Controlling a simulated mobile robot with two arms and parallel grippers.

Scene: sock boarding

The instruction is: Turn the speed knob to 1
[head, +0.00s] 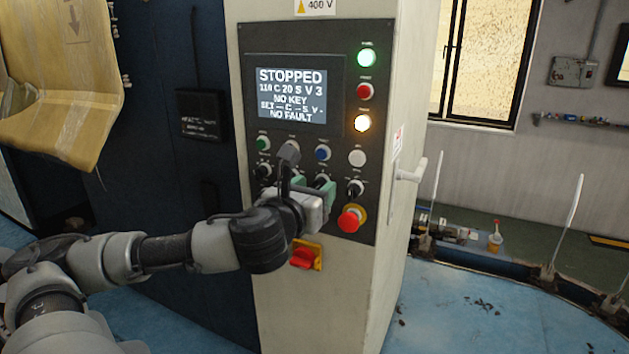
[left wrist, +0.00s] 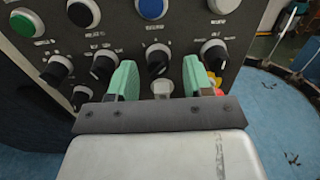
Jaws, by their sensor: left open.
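The control panel (head: 310,90) carries a row of black rotary knobs below several coloured buttons. Its screen (head: 291,95) reads STOPPED, 110 C 20 S V 3, NO KEY and NO FAULT. The small knob labels are too blurred to tell which is the speed knob. My left gripper (head: 312,183) is in front of the knob row with green-padded fingers. In the left wrist view my left gripper (left wrist: 160,75) is open and empty. One black knob (left wrist: 157,58) shows in the gap between its fingertips, apart from both pads. My right gripper is not in view.
A red emergency button (head: 349,219) with a yellow collar sits right of my gripper. A red switch (head: 303,257) is below. Neighbouring knobs (left wrist: 103,65) (left wrist: 214,55) sit close outside the fingers. A white handle (head: 409,172) sticks out from the cabinet's right side.

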